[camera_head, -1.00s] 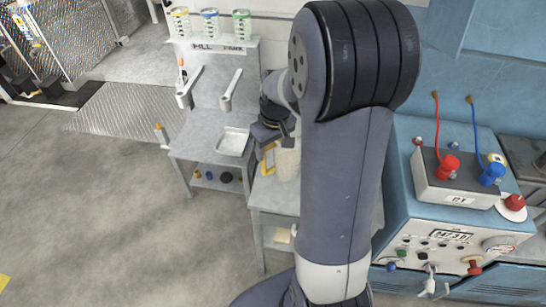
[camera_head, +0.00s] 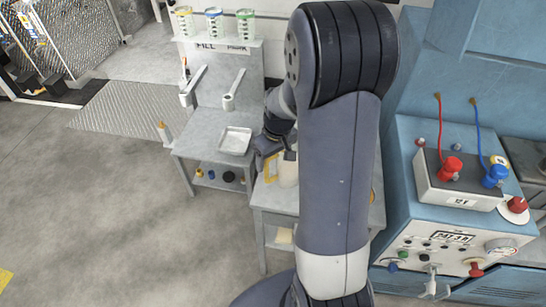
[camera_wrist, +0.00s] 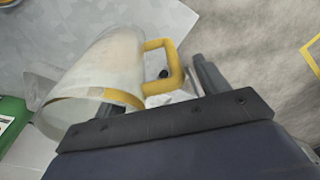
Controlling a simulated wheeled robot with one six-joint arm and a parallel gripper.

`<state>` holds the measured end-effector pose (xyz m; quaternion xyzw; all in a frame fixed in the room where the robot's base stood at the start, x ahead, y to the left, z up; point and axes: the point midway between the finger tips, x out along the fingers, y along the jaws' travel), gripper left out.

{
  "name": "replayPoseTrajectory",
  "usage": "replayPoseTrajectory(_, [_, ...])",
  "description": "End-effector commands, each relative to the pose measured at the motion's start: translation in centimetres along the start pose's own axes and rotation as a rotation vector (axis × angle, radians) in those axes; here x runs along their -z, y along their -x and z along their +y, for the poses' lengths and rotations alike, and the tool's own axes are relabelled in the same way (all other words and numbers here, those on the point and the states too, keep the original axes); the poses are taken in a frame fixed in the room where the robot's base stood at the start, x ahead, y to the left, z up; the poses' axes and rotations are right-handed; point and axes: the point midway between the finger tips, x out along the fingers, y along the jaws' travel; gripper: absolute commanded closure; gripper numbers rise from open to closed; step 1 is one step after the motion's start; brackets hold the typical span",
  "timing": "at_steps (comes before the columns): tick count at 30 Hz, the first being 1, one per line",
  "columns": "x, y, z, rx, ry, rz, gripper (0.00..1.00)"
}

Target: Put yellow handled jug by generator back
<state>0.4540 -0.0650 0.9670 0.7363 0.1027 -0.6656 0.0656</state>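The pale, translucent jug (camera_head: 288,172) stands on the nearer grey bench, partly hidden by my arm. The wrist view shows the jug (camera_wrist: 105,65) close up, tilted in the picture, with its yellow handle (camera_wrist: 176,68) toward my gripper. My gripper (camera_head: 276,150) is just beside the jug's handle side in the head view. In the wrist view my gripper (camera_wrist: 155,90) has its fingers apart, with the handle near or between them. One finger is partly hidden by the jug, and I cannot tell whether either touches the handle.
A grey bench with a white tray (camera_head: 235,141) stands to the left. Funnels hang under a shelf with several clear containers (camera_head: 214,20). The blue generator (camera_head: 450,150) with red and blue terminals is right of my arm. Open floor (camera_head: 90,210) lies left.

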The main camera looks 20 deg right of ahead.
Motion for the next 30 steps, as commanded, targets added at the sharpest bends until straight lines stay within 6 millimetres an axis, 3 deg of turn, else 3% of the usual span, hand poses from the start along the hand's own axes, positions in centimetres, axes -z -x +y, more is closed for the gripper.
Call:
replayPoseTrajectory(8, [0.0,0.1,0.0,0.0,0.0,0.0,0.27])
replayPoseTrajectory(13, [0.1,1.2,0.0,-0.002,0.0,0.004,0.27])
replayPoseTrajectory(24, [0.1,8.7,0.1,-0.003,0.0,0.005,0.27])
replayPoseTrajectory(30, [0.1,11.5,0.0,-0.001,0.0,0.002,0.27])
